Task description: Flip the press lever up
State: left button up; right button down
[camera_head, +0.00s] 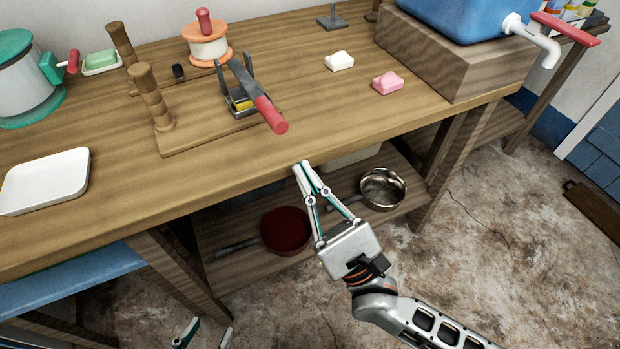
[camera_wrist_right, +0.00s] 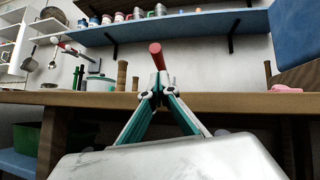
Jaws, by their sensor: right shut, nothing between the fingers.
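The red handle also shows in the right wrist view (camera_wrist_right: 156,50), just above the fingertips. My right gripper (camera_head: 305,168) is shut and empty near the bench's front edge, in front of the handle and apart from it in the head view. My left gripper (camera_head: 204,338) shows only its fingertips at the bottom edge, spread apart and empty.
Wooden posts (camera_head: 152,95) stand left of the press. A white soap (camera_head: 339,61) and a pink soap (camera_head: 388,83) lie to its right. A white tray (camera_head: 45,181) is at left. Pans (camera_head: 286,231) sit on the shelf below. The blue basin (camera_head: 450,18) is at back right.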

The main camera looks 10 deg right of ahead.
jog(key=shift+x, duration=3.2)
